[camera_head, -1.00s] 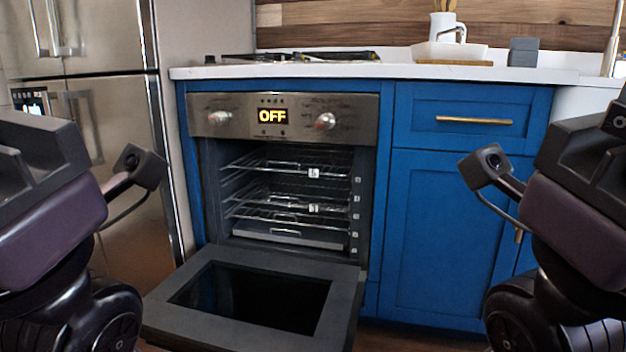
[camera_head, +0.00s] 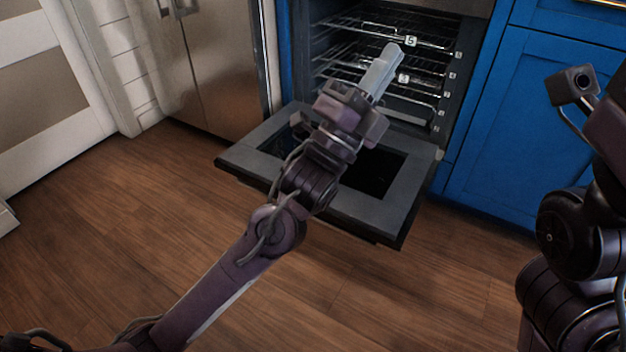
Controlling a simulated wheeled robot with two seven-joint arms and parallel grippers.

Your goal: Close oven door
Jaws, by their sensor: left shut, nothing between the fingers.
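The oven door (camera_head: 245,155) is folded down, lying open and roughly level in front of the oven (camera_head: 455,75). The oven's dark cavity with wire racks (camera_head: 370,32) shows behind it. My left gripper (camera_head: 391,54) is shut and empty. It reaches over the open door, its fingers pointing at the cavity, and hides part of the door and the racks. I cannot tell whether it touches anything. My right arm shows at the right edge, but its gripper is outside the picture.
A blue cabinet (camera_head: 535,120) stands right of the oven. A steel fridge (camera_head: 215,70) stands to the left, with a white panelled wall (camera_head: 50,90) beyond it. The wooden floor (camera_head: 120,235) in front of the door is clear.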

